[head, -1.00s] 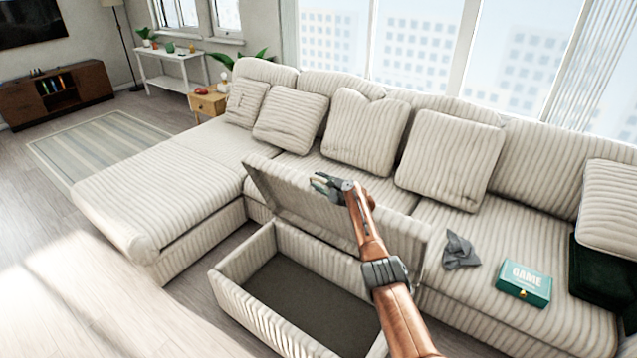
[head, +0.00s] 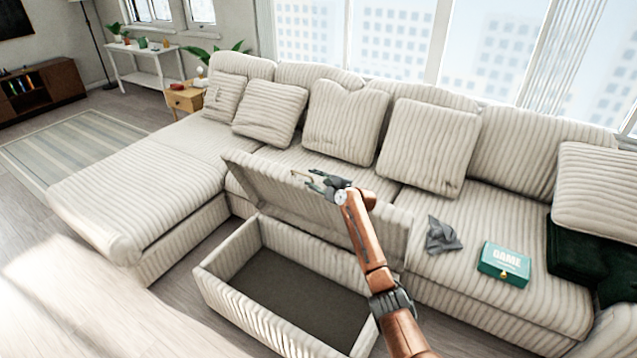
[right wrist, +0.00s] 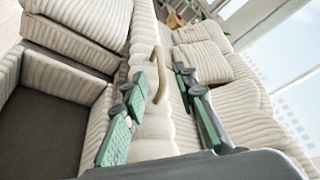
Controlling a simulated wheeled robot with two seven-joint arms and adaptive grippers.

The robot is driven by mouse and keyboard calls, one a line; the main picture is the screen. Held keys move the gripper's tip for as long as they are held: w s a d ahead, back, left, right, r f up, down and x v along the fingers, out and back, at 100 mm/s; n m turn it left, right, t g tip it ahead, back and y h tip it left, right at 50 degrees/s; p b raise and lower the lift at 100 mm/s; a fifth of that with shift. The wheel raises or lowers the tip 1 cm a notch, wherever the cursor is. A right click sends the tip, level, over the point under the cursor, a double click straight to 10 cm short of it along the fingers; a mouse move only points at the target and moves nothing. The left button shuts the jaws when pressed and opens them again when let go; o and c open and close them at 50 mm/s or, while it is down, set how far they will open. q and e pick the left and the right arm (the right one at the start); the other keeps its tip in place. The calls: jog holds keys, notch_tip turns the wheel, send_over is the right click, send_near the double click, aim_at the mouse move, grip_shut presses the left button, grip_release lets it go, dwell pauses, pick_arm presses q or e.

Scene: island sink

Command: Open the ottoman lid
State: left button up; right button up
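The striped cream ottoman (head: 225,297) stands in front of the sofa with its box open and an empty-looking grey inside. Its lid (head: 262,188) is raised and leans back toward the sofa seat. My right gripper (head: 312,180) is at the lid's upper edge with its fingers spread. In the right wrist view, a tan curved handle (right wrist: 160,76) shows between and beyond the open fingers (right wrist: 163,95); no grip on it shows. The ottoman's dark inside also shows at the left of that view. My left gripper is not in view.
The sofa (head: 130,205) lies behind and to the left, with several cushions. A grey cloth (head: 442,236) and a green game box (head: 504,263) lie on its seat at right. Bare floor (head: 60,310) is free at the front left.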

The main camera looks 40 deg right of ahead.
jog(key=shift+v, duration=1.8)
